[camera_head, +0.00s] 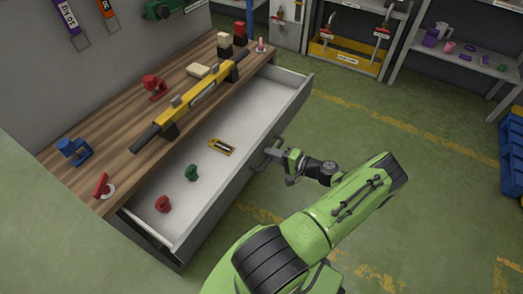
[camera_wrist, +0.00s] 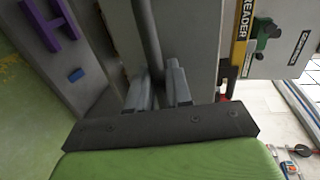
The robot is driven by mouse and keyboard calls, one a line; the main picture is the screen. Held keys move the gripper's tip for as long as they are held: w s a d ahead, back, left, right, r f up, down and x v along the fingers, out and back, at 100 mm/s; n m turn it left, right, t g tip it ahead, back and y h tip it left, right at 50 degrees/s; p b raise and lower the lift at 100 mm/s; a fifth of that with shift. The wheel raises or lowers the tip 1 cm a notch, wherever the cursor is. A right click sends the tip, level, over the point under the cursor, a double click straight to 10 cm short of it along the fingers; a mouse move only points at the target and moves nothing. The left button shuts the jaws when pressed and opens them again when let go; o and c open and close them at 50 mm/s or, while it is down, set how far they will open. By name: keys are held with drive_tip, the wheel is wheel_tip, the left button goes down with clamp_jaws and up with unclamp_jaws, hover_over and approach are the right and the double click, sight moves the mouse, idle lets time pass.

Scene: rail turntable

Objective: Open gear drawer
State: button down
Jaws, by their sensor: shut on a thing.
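The grey gear drawer (camera_head: 243,170) stands well out from under the wooden workbench, its white inside in view. A dark bar handle (camera_head: 262,154) is on its front face. My gripper (camera_head: 277,158) is at this handle, with its fingers shut on the bar. In the wrist view the dark handle bar (camera_wrist: 147,40) runs down between the two grey fingers of my gripper (camera_wrist: 158,88). Inside the drawer lie a red piece (camera_head: 163,204), a green piece (camera_head: 191,172) and a yellow and dark tool (camera_head: 222,147).
The wooden bench top (camera_head: 120,125) holds a long yellow bar (camera_head: 200,93), a blue clamp-like part (camera_head: 73,150) and red parts. Shelves (camera_head: 470,50) stand at the back right. A blue crate (camera_head: 512,150) is at the right edge. Green floor is open right of my arm.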

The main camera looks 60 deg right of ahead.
drive_tip(key=shift+s, duration=0.6)
drive_tip(key=c, duration=1.2)
unclamp_jaws()
drive_tip(key=shift+c, duration=0.2)
drive_tip(key=p+v, duration=0.1)
drive_tip(key=v, duration=1.4)
drive_tip(key=shift+s, duration=0.4)
